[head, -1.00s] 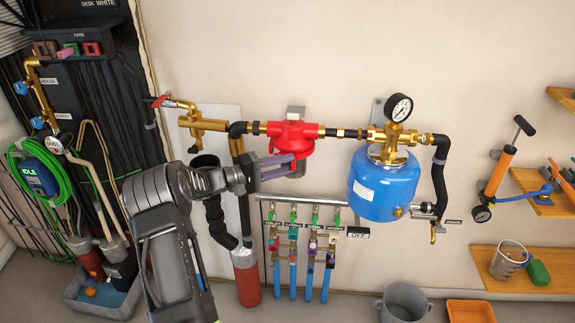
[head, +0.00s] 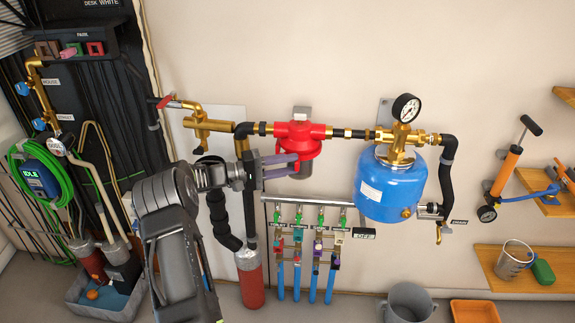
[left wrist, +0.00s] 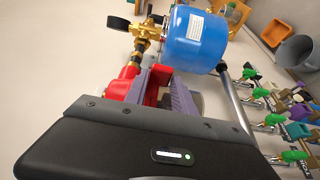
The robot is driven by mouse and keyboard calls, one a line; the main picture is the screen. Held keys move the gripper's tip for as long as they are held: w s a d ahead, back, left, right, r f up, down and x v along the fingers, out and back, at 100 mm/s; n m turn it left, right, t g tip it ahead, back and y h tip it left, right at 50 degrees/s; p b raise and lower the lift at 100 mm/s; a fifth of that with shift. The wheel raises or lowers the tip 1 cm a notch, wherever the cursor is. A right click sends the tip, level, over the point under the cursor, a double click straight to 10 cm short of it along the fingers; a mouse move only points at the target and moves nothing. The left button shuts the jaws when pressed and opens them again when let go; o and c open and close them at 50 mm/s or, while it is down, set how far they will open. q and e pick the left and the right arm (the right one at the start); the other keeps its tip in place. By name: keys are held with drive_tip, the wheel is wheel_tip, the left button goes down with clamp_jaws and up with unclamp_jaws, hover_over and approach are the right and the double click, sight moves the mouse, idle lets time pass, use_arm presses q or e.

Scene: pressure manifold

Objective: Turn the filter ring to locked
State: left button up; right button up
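The red filter (head: 299,138) is mounted in the pipe line on the wall, with a dark bowl below it. My left gripper (head: 291,164) reaches in from the left, its fingers at the lower side of the red filter. In the left wrist view, the two purple-grey fingers (left wrist: 163,90) are spread apart, with part of the red filter (left wrist: 124,83) and the dark bowl between and beside them. Whether the fingers touch the filter ring is hidden. No lock marking on the ring is readable. My right gripper is not in view.
A blue tank (head: 389,188) with a pressure gauge (head: 406,107) stands right of the filter. A valve manifold with green handles (head: 321,216) and blue pipes is below.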

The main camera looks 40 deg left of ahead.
use_arm(q)
drive_tip(key=shift+a+r, duration=0.2)
drive_tip(key=shift+r, duration=0.05)
drive_tip(key=b+v, duration=0.1)
drive_tip(key=v, duration=0.6)
drive_tip(key=shift+s+f+b, duration=0.25)
drive_tip(key=shift+s+b, duration=0.1)
drive_tip(key=shift+b, duration=0.05)
